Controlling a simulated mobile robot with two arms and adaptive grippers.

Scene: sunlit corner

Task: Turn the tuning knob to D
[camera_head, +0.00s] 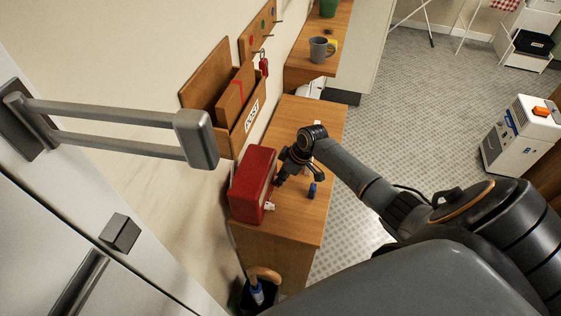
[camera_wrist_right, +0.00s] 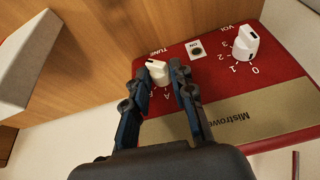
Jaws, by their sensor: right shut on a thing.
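The red radio (camera_head: 249,187) stands on the wooden cabinet in the head view. Its red panel (camera_wrist_right: 289,75) fills the right of the right wrist view. The white tuning knob (camera_wrist_right: 157,71) sits by the word TUNE, with the letter A printed near it. My right gripper (camera_wrist_right: 161,80) is shut on this knob, one dark finger on each side. In the head view my right gripper (camera_head: 279,180) is against the radio's front and hides the knob there. The other letters and the knob's exact setting are mostly hidden by the fingers. My left gripper is not in view.
A white numbered knob (camera_wrist_right: 245,43) and a small black button (camera_wrist_right: 196,50) are on the same panel. A wooden letter holder (camera_head: 240,125) hangs on the wall behind. Tiled floor lies right of the cabinet.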

